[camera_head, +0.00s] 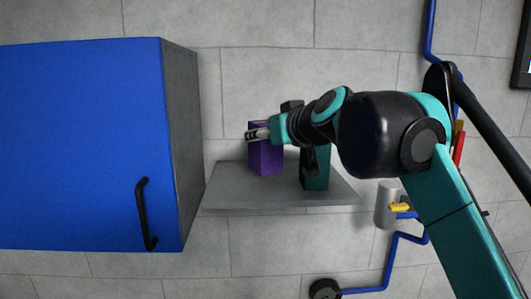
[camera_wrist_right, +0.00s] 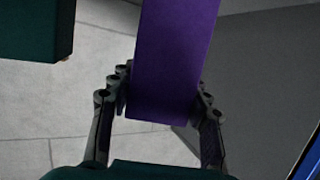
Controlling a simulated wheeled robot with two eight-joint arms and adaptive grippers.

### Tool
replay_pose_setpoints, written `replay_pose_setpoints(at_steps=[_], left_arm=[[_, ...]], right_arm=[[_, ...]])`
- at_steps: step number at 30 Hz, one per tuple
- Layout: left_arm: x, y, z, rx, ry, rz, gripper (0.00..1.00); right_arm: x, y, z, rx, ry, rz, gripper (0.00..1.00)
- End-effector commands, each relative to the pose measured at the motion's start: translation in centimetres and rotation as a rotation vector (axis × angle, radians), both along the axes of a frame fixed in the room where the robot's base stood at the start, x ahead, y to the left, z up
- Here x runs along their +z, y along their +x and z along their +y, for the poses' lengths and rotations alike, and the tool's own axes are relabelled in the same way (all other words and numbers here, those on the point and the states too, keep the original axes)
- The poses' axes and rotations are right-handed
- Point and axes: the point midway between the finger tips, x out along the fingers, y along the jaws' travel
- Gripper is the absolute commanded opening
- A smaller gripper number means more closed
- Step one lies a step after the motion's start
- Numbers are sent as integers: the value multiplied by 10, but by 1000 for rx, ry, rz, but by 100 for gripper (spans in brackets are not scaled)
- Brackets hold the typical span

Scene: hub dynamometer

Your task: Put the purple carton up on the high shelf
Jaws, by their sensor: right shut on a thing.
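The purple carton (camera_head: 265,158) is at the grey wall shelf (camera_head: 250,198), upright near the shelf's left part. My right gripper (camera_head: 258,133) is shut on the carton's upper part. In the right wrist view the carton (camera_wrist_right: 172,60) fills the middle between the two fingers of my right gripper (camera_wrist_right: 165,100). I cannot tell whether the carton's base touches the shelf. My left gripper is not in view.
A dark teal box (camera_head: 317,170) stands on the shelf right of the carton; it also shows in the wrist view (camera_wrist_right: 35,28). A blue cabinet (camera_head: 80,150) with a black handle is left of the shelf. A grey cylinder (camera_head: 386,204) and blue pipe (camera_head: 388,275) are at right.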

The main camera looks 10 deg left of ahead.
Motion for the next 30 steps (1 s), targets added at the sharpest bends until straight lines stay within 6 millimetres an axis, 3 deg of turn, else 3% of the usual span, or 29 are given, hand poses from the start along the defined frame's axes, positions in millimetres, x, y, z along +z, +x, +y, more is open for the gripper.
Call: replay_pose_setpoints(at_steps=[10, 23, 24, 25, 30], left_arm=[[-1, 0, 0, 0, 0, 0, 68], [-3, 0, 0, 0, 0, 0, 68], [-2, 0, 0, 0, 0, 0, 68], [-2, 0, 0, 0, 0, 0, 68], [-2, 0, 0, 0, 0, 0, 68]], right_arm=[[-39, 1, 1, -1, 0, 0, 14], [-46, 1, 0, -1, 0, 0, 14], [-45, 1, 1, -1, -1, -1, 58], [-45, 1, 0, -1, -1, -1, 66], [-44, 1, 1, -1, -1, -1, 68]])
